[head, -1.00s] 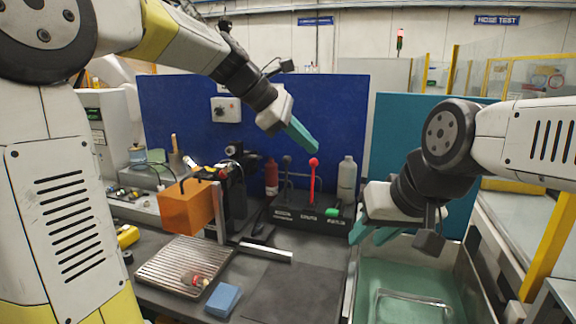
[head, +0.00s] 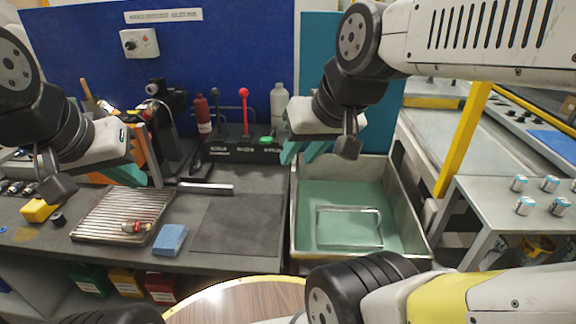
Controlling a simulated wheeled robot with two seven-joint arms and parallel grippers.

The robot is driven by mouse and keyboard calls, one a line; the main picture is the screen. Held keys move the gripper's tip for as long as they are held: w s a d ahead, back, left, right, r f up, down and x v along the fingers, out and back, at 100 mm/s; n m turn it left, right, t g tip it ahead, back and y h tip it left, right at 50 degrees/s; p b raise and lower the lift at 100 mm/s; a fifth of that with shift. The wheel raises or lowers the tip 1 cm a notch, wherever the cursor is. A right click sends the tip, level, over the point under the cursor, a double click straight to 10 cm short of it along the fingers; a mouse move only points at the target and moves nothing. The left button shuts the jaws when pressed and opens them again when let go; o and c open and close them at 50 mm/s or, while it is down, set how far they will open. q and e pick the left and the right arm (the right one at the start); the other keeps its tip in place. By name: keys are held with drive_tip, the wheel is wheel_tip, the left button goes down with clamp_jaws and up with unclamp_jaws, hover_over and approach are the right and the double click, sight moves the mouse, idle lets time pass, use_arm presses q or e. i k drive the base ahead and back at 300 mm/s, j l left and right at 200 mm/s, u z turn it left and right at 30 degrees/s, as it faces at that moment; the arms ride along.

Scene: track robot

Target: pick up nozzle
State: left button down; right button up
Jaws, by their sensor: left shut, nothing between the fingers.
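A small red and pale metallic piece, likely the nozzle (head: 137,227), lies on the front part of the ribbed metal tray (head: 92,228) on the bench at the left. It is too small to make out in detail. My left gripper (head: 140,180) is above the back part of this tray, behind and above the piece, with its teal fingers shut and empty. My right gripper (head: 303,153) hangs over the back left corner of the green-bottomed sink (head: 408,212); its two teal fingers stand apart with nothing seen between them.
A blue block (head: 170,240) lies right of the tray. A dark mat (head: 240,224) beside it is clear. A red bottle (head: 203,117), a red-knobbed lever (head: 245,95) and a white bottle (head: 279,103) stand at the back. A yellow object (head: 40,210) lies far left.

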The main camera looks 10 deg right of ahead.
sight(133, 227)
drive_tip(key=z, duration=1.15)
drive_tip(key=u, duration=2.1)
drive_tip(key=j+z, duration=0.2)
drive_tip(key=k+j+z, duration=0.15)
drive_tip(key=j, duration=0.1)
